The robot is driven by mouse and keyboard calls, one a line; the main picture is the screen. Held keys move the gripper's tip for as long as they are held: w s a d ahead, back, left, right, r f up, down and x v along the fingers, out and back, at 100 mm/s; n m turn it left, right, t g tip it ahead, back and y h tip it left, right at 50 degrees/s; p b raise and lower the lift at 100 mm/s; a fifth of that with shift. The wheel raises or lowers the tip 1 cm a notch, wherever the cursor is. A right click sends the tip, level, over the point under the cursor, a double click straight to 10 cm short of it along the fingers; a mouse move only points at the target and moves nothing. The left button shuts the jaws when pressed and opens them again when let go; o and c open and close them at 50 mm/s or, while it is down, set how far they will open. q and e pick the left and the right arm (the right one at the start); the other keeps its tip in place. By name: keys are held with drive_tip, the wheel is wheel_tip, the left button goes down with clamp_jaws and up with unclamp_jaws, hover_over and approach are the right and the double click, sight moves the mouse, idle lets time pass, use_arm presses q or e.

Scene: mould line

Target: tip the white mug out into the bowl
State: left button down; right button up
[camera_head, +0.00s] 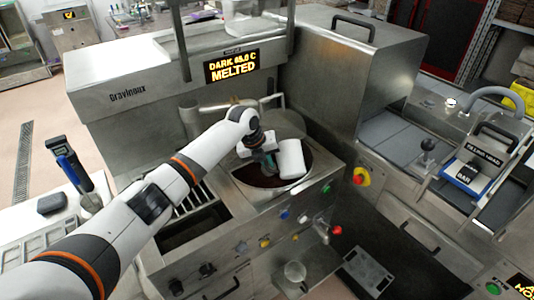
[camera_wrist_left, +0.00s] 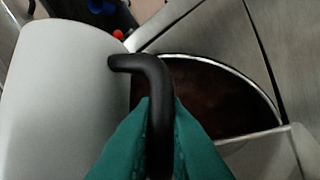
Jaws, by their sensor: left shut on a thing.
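The white mug (camera_head: 291,158) is held over the right part of the bowl (camera_head: 307,181), which has dark brown contents. Its plain white side fills the left of the left wrist view (camera_wrist_left: 60,100), with its black handle (camera_wrist_left: 158,85) to the right. My left gripper (camera_head: 266,163) is shut on the handle, one teal finger on each side, also in the left wrist view (camera_wrist_left: 161,130). The mug's mouth is not visible, so I cannot tell its exact tilt or what is inside. The bowl lies behind the handle in the left wrist view (camera_wrist_left: 272,97). My right gripper is not in view.
The bowl sits in a steel machine with a lit "MELTED" display (camera_head: 232,67). A slotted opening (camera_head: 190,215) is left of the bowl. A red-and-yellow button (camera_head: 361,177) is to the right. A tall steel housing (camera_head: 345,65) stands behind right.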

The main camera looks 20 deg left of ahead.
use_arm(q)
drive_tip(key=shift+s+f+t, duration=0.1)
drive_tip(key=shift+f+t, duration=0.25)
drive_tip(key=shift+t, duration=0.15)
drive_tip(key=f+t+y+b, duration=0.1)
drive_tip(key=b, duration=0.1)
drive_tip(key=f+t+b, duration=0.1)
drive_tip(key=t+b, duration=0.1)
drive_tip(key=shift+w+m+y+b, duration=0.25)
drive_tip(key=shift+m+y+b, duration=0.15)
drive_tip(key=t+b, duration=0.1)
drive_tip(key=b, duration=0.1)
drive_tip(key=t+y+b, duration=0.1)
drive_tip(key=t+b, duration=0.1)
drive_tip(key=w+m+t+y+b, duration=0.1)
drive_tip(key=b, duration=0.1)
drive_tip(key=shift+w+a+f+t, duration=0.1)
drive_tip(key=shift+a+f+t, duration=0.1)
drive_tip(key=shift+a+t, duration=0.2)
drive_tip(key=shift+w+a+r+m+t+y, duration=0.15)
drive_tip(key=shift+r+t, duration=0.15)
drive_tip(key=shift+r, duration=0.35)
drive_tip(key=shift+w+d+r+m+t+y, duration=0.15)
drive_tip(key=shift+r+t, duration=0.15)
drive_tip(key=shift+r, duration=0.3)
drive_tip(key=shift+s+a, duration=0.1)
drive_tip(key=shift+a, duration=0.05)
